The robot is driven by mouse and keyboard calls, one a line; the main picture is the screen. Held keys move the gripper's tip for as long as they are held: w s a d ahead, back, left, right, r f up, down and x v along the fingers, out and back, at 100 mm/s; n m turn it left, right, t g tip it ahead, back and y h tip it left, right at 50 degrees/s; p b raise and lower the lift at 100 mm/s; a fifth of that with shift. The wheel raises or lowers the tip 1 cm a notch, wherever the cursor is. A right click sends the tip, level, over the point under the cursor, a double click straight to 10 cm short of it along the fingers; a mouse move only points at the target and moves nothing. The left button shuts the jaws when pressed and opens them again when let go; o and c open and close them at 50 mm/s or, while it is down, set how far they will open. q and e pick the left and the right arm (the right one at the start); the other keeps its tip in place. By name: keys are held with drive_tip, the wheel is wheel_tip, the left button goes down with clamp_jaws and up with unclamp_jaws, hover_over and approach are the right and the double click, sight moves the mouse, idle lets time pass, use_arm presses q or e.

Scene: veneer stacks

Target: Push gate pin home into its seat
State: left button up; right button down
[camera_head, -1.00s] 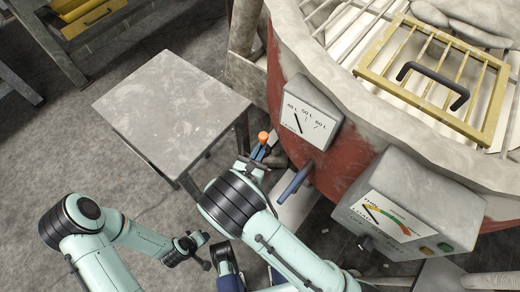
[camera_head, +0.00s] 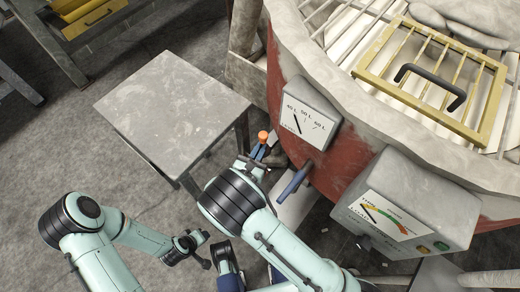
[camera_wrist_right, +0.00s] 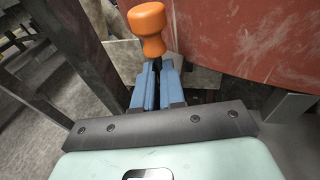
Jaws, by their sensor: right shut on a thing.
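The gate pin has an orange knob (camera_head: 262,136) that stands beside the red drum wall. In the right wrist view the orange knob (camera_wrist_right: 148,22) rises just beyond the blue fingers. My right gripper (camera_head: 258,152) is shut on the pin below its knob, and its blue fingers (camera_wrist_right: 156,84) close around the dark shaft. The pin's lower end and its seat are hidden behind the fingers and the wrist plate, so I cannot tell how deep the pin sits. My left gripper (camera_head: 190,246) is low at the left, away from the pin; its finger opening is unclear.
A grey table (camera_head: 172,105) stands left of the pin. The red drum (camera_head: 342,160) is close on the right, with a litre gauge (camera_head: 304,114), a blue handle (camera_head: 294,181) and a grey dial box (camera_head: 405,205). A yellow grate (camera_head: 437,85) lies on top.

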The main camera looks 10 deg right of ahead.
drive_tip(key=shift+n, duration=0.3)
drive_tip(key=shift+s+d+n+t+y+p, duration=0.1)
drive_tip(key=shift+n+t+y+p, duration=0.25)
drive_tip(key=shift+y, duration=0.3)
drive_tip(key=shift+s+d+n+t+y+p, duration=0.1)
drive_tip(key=shift+n+t+y+p, duration=0.1)
drive_tip(key=shift+n+t+y, duration=0.35)
drive_tip(key=shift+f+b, duration=0.45)
drive_tip(key=shift+f, duration=0.15)
drive_tip(key=shift+r, duration=0.1)
drive_tip(key=shift+r+p, duration=0.55)
drive_tip(key=shift+p, duration=0.05)
